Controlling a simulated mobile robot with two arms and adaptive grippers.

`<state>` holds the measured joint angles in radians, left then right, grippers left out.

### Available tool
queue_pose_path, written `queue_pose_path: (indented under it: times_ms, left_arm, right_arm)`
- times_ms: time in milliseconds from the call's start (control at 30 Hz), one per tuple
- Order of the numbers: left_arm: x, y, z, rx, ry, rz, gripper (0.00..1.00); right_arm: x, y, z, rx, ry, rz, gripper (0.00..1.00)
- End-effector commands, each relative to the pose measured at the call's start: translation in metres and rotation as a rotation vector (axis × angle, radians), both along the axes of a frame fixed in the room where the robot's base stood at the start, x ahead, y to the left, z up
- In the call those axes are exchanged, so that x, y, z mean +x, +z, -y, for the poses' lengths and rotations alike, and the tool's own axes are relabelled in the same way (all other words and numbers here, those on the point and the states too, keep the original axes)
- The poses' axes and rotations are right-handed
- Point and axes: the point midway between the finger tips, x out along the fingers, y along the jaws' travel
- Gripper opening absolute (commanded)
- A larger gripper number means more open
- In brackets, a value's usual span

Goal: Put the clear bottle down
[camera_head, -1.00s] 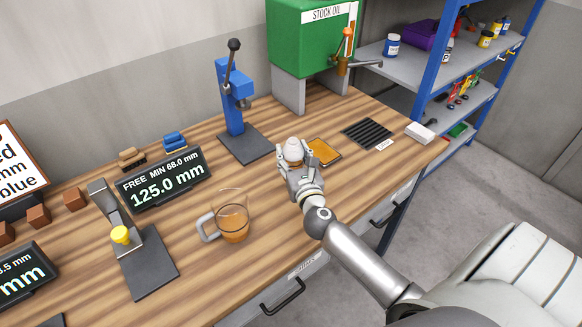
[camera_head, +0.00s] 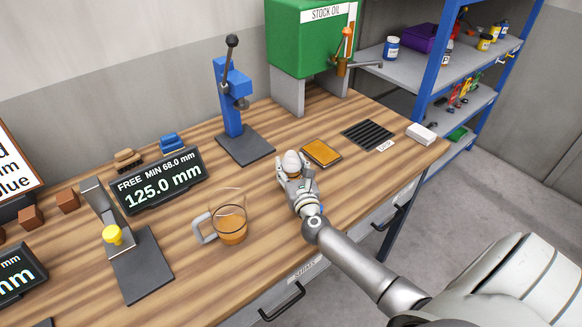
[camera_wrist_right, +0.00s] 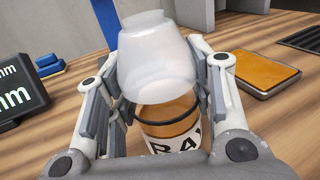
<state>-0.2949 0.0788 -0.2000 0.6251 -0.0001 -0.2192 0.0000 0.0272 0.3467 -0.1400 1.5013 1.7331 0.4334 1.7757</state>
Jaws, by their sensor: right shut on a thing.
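The clear bottle (camera_wrist_right: 160,60) has a translucent whitish top and amber contents with a black-on-white label lower down. In the head view its pale top (camera_head: 291,161) shows above my right gripper (camera_head: 297,181). My right gripper (camera_wrist_right: 160,108) is shut around the bottle, with fingers on both sides. The bottle stands roughly upright over the wooden bench (camera_head: 265,185). Its base is hidden, so I cannot tell whether it touches the bench. My left gripper is not in view.
An amber pad (camera_head: 321,153) lies behind and right of the bottle, with a black grate (camera_head: 369,134) beyond. A glass jug (camera_head: 229,222) with amber liquid stands to the left. A blue press (camera_head: 236,110) stands behind. Bare wood lies between jug and bottle.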

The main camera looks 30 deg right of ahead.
Motion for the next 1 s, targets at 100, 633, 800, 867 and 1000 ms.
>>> queue_pose_path:
  times_ms: [100,633,800,867,1000]
  left_arm:
    - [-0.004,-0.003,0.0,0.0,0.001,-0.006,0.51]
    - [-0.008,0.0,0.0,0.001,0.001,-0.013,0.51]
    - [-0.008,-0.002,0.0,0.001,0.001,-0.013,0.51]
    - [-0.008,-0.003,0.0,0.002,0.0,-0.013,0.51]
    - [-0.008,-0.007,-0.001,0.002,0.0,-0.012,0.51]
  right_arm:
    - [0.0,-0.003,0.0,0.0,-0.001,0.0,0.52]
    - [0.0,0.001,0.0,0.0,0.0,0.0,0.7]
    - [-0.019,-0.002,-0.007,0.003,0.001,-0.003,0.7]
    - [-0.03,-0.002,-0.011,0.004,0.001,-0.003,0.7]
    - [-0.059,-0.002,-0.019,0.004,0.0,-0.002,0.7]
